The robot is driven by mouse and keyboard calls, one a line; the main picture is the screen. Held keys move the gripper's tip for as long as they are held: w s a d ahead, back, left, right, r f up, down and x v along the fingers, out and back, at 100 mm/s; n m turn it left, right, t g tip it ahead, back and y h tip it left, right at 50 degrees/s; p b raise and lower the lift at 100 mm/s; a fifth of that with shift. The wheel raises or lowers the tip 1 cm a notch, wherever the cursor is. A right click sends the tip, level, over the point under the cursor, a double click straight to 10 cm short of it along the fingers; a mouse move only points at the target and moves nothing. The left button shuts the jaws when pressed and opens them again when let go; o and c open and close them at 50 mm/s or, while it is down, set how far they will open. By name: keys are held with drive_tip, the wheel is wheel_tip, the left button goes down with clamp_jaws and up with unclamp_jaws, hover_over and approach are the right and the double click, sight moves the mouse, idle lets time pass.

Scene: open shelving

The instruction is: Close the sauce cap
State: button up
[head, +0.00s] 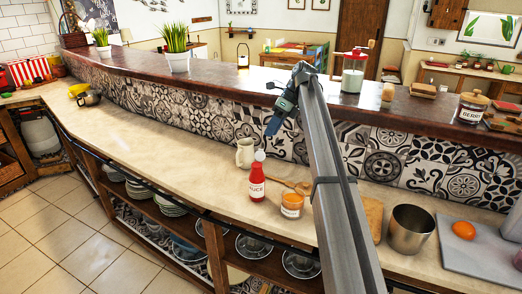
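A red sauce bottle (257,183) with a white label stands upright on the pale counter, in the middle of the head view. Its whitish cap (260,155) shows at the top; it is too small to tell whether the cap is open or closed. My gripper (271,131) is in the air above and slightly right of the bottle in the picture, apart from it, pointing down and left. The fingers are too small to tell whether they are open or shut. I see nothing held in them.
A cream mug (244,152) stands just behind the bottle, and an orange jar (291,204) with a wooden spoon (289,184) stands right of it. A metal pot (410,228) is farther right. The tiled wall (215,108) and raised ledge run behind. The counter left of the bottle is clear.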

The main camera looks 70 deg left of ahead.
sight(260, 155)
drive_tip(key=x, duration=0.9)
clamp_jaws()
